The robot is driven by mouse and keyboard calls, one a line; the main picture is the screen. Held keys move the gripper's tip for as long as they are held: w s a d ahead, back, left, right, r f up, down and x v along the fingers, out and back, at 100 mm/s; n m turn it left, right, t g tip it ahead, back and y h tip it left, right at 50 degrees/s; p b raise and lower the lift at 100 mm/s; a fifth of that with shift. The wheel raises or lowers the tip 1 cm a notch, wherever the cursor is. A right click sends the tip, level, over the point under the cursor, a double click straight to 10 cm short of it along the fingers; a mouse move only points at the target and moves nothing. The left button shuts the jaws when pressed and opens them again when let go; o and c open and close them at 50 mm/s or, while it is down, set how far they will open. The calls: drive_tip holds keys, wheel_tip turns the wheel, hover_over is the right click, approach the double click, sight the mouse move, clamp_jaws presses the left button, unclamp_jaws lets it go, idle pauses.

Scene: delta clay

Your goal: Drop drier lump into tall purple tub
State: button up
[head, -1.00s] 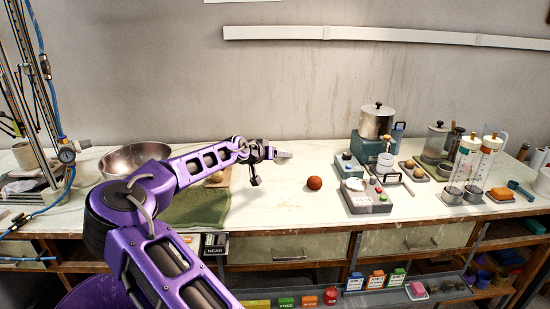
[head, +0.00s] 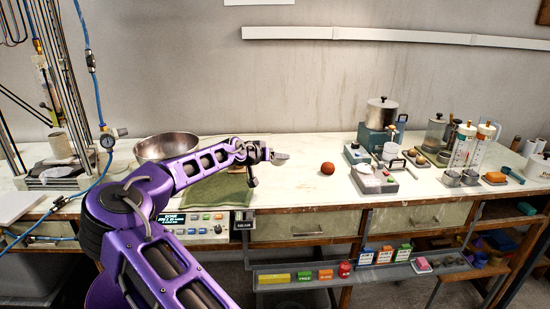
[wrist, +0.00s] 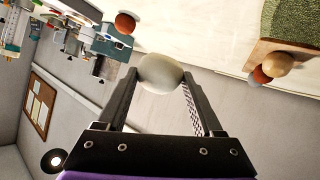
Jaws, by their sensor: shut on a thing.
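My gripper (head: 279,157) is shut on a smooth pale grey lump (wrist: 160,72), held between the two fingertips in the wrist view. In the head view the lump is small at the arm's end, seemingly in the air over the workbench. A red-brown ball (head: 327,168) lies on the bench to the right of the gripper; it also shows in the wrist view (wrist: 125,22). A tan lump (wrist: 277,64) and a reddish lump (wrist: 260,75) are by a wooden board (wrist: 290,50). I cannot make out a tall purple tub.
A steel bowl (head: 165,147) stands behind my arm, with a green cloth (head: 222,189) in front. A scale-like device (head: 374,180), a metal pot (head: 382,113) and clear cylinders (head: 463,146) stand at right. Coloured boxes line a low shelf (head: 355,277). Bench is clear around the ball.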

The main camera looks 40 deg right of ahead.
drive_tip(key=s+a+f+n+t+y, duration=0.2)
drive_tip(key=s+a+f+n+y, duration=0.1)
drive_tip(key=a, duration=0.9)
drive_tip(key=s+a+f+n+t+y, duration=0.2)
drive_tip(key=a+f+n+y, duration=0.3)
drive_tip(key=a, duration=0.7)
drive_tip(key=s+a+f+n+t+y, duration=0.3)
drive_tip(key=a+n, duration=0.3)
drive_tip(key=a, duration=0.7)
drive_tip(key=shift+s+f+t+y, duration=0.3)
drive_tip(key=shift+f+t+y, duration=0.1)
drive_tip(key=shift+t, duration=0.2)
drive_tip(key=shift+w+a, duration=0.1)
drive_tip(key=shift+a, duration=0.05)
